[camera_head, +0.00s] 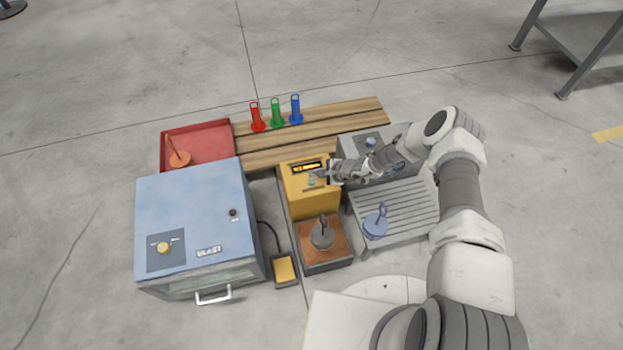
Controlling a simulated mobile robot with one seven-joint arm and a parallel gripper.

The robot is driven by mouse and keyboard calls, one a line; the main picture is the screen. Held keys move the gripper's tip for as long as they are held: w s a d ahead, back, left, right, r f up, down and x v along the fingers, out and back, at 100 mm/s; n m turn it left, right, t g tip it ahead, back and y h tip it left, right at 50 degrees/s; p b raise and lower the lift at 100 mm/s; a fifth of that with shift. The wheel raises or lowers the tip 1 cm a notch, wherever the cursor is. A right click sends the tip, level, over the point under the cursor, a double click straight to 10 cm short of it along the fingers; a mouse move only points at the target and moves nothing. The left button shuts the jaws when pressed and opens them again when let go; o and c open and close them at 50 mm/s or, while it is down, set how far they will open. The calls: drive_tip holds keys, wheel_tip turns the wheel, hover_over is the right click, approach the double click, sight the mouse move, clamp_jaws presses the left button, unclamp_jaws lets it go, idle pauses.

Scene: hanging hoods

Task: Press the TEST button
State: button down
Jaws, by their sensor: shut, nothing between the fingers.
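A yellow box (317,201) stands near the middle, with a dark panel and a lit orange display (306,168) on its top. A small greenish button (311,181) sits on the top below the display. No TEST lettering can be read. My gripper (328,178) is shut and empty, pointing left, with its tips just right of the button. I cannot tell whether they touch it. A dark grey hooked piece (323,234) stands on the brown plate (312,257) in front of the box.
A blue cabinet (195,205) marked BLAST stands left, with a yellow pedal (285,270) beside it. Red (257,117), green (277,113) and blue (296,109) tags stand on wooden slats behind. A grey rack (408,206) holds a blue hooked piece (375,223). A red tray (205,140) holds an orange piece (179,157).

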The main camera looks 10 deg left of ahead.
wheel_tip(320, 180, up, 3)
drive_tip(key=shift+r+p, duration=0.15)
drive_tip(key=shift+p, duration=1.05)
